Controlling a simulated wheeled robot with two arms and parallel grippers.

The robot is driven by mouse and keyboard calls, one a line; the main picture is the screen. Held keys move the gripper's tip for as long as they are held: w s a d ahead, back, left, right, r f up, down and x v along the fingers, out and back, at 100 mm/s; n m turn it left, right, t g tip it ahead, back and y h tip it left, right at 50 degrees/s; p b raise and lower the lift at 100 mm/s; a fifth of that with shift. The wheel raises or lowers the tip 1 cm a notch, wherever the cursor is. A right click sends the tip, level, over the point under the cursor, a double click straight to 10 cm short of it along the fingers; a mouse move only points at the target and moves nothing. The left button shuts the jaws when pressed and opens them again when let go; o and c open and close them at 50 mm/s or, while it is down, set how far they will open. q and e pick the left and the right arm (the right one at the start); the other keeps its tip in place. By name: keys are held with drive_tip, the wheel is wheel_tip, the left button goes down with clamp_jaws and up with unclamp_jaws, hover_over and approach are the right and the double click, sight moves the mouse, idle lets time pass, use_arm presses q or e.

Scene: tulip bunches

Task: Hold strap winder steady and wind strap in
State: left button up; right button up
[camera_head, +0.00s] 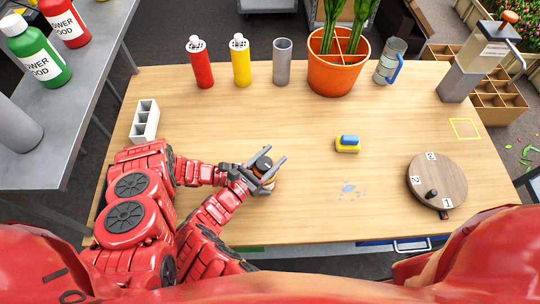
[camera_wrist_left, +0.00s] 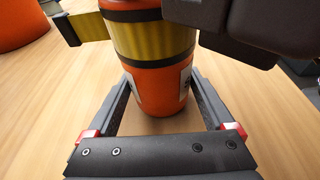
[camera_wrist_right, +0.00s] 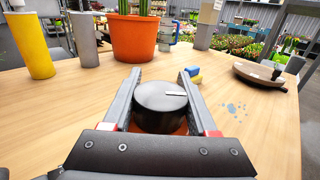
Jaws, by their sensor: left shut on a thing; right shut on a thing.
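The strap winder is an orange upright cylinder (camera_wrist_left: 158,82) with a yellow strap (camera_wrist_left: 150,40) wound around it between black bands. A short strap tail (camera_wrist_left: 88,27) with a dark end sticks out to the left in the left wrist view. My left gripper (camera_wrist_left: 160,90) is shut around the lower orange body, which stands on the table. My right gripper (camera_head: 266,168) is shut on the round black knob on top, which also shows in the right wrist view (camera_wrist_right: 160,100) with a white pointer line. In the head view, the grippers hide most of the winder.
A yellow-and-blue sponge (camera_head: 348,144) and a water spill (camera_head: 348,187) lie right of the winder. A round wooden turntable (camera_head: 437,177) is farther right. Bottles, a grey cylinder (camera_head: 283,62) and an orange pot (camera_head: 338,70) stand along the back. A white holder (camera_head: 145,120) is at left.

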drive_tip(key=shift+s+d+m+g+h, duration=0.15)
drive_tip(key=shift+m+g+h, duration=0.35)
drive_tip(key=shift+g, duration=0.1)
drive_tip(key=o, duration=1.4)
